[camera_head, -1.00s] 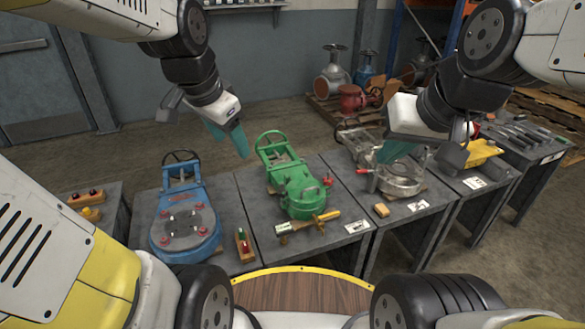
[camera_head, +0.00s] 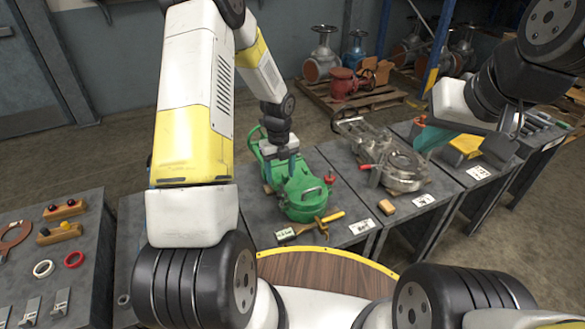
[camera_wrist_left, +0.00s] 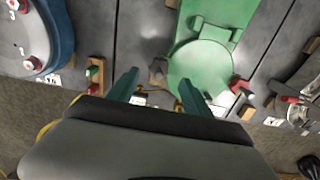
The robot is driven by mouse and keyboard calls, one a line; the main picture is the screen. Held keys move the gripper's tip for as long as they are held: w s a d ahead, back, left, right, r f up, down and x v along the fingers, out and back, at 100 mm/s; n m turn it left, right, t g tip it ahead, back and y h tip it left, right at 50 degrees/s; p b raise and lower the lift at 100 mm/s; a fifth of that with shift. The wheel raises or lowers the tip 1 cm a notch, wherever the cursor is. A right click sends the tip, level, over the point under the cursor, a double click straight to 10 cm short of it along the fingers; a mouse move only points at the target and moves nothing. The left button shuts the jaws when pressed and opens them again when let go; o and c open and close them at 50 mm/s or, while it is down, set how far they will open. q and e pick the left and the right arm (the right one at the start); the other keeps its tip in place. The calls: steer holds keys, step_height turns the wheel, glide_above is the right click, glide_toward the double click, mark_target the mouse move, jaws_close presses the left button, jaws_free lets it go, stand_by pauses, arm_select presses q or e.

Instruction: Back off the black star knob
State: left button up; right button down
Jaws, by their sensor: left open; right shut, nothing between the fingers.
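My left gripper (camera_head: 283,170) is open above the machine's left side. In the left wrist view its fingers (camera_wrist_left: 157,90) straddle the line to the knob, with nothing between them; contact cannot be told. My right gripper (camera_head: 428,138) is shut and empty over the benches at right.
A clear-grey machine (camera_head: 402,168) and a small tan block (camera_head: 386,207) stand on the bench to the right. The blue machine (camera_wrist_left: 50,40) is at left in the wrist view. Rings and blocks lie on the left bench (camera_head: 85,215).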

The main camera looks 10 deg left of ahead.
mark_target(281, 192)
arm_select(q)
step_height(281, 192, down, 7)
steer(key=shift+f, duration=0.15)
stand_by(0.4)
jaws_close()
